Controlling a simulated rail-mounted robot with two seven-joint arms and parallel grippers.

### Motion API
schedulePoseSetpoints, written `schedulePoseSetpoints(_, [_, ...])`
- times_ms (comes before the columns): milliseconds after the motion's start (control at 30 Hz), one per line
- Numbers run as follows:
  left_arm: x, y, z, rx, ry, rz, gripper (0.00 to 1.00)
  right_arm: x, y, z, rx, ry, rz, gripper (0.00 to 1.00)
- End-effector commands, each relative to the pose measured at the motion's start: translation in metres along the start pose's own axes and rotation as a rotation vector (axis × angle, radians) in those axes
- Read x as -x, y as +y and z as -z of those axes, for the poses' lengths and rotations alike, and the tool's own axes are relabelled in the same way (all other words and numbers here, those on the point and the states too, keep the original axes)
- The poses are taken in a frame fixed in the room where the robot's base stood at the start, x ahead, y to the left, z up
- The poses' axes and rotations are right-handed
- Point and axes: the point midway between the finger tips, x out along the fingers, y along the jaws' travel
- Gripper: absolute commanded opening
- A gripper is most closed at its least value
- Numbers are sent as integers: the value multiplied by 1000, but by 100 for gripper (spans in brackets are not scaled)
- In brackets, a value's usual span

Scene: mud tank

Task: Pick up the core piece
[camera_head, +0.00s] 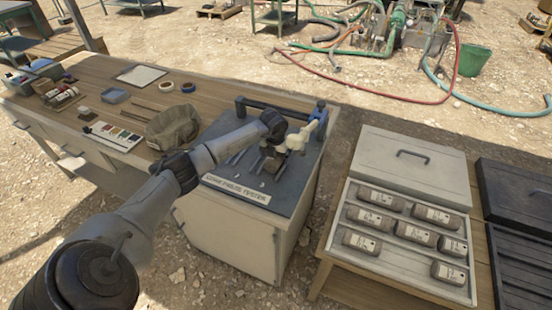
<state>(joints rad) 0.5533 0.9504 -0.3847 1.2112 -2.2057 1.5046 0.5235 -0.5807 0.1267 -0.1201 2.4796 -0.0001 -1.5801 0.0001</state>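Several grey-brown core pieces with white labels, such as one at the middle of the tray (416,234), lie in a pale core tray (390,263) at the right. My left gripper (271,161) points down over the dark top of a small cabinet (230,168), left of the tray and apart from it. Its fingers are small and blend with the metal parts around them. I cannot tell whether they are open or hold something. My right gripper is not in view.
A wooden workbench (100,72) at the left bears a tan bag (173,128), tape rolls and small tools. A pale lid (411,168) with a handle lies behind the tray. A dark case (520,200) is at the far right. Hoses lie on the ground behind.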

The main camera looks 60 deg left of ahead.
Motion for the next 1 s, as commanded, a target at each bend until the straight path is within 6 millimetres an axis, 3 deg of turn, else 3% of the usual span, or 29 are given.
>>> schedulePoseSetpoints(67, [0, 0, 0, 0, 0, 0, 80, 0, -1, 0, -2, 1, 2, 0])
schedulePoseSetpoints(767, [0, 0, 0, 0, 0, 0, 13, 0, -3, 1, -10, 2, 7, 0])
schedulePoseSetpoints(1000, [3, 0, -1, 0, -3, 1, 13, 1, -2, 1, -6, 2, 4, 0])
